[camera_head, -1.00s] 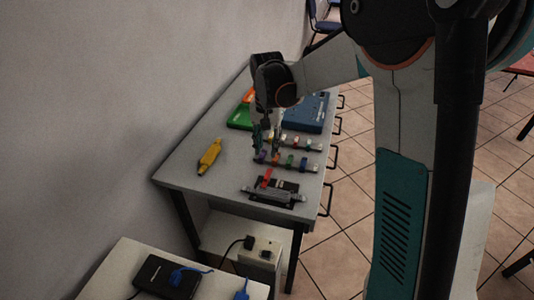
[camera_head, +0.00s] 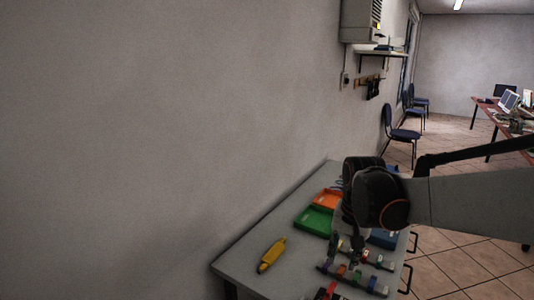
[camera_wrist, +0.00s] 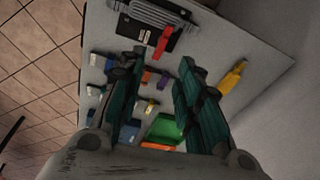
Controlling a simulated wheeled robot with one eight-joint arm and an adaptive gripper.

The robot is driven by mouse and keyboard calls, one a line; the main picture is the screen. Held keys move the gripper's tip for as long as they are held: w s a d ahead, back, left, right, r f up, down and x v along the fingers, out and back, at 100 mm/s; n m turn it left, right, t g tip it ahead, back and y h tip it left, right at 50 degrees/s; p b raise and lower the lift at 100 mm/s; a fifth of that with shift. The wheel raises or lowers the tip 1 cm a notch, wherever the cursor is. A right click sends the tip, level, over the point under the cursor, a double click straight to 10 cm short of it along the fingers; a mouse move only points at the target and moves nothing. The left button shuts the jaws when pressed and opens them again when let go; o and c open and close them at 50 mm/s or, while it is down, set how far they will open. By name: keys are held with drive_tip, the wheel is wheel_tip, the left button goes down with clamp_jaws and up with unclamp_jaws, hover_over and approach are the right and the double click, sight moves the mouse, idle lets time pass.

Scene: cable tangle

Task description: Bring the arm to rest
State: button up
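My gripper (camera_head: 349,250) hangs above the grey table (camera_head: 240,258), over its right half, with the dark wrist above it. In the wrist view my gripper (camera_wrist: 158,85) has its two teal fingers spread apart, with nothing between them. Below it are several small coloured connectors (camera_wrist: 147,78) in rows on the table. The connectors (camera_head: 354,275) also show in the head view, partly hidden by the gripper.
A yellow tool (camera_head: 271,254) lies on the table's left side. Green (camera_head: 314,220) and orange (camera_head: 327,198) trays and a blue box (camera_head: 383,239) are behind. A wall (camera_head: 150,140) runs along the left. Blue chairs (camera_head: 401,134) stand farther back.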

drive_tip(key=s+r+n+t, duration=0.3)
drive_tip(key=s+n+t, duration=0.2)
drive_tip(key=s, duration=1.4)
drive_tip(key=shift+s, duration=0.25)
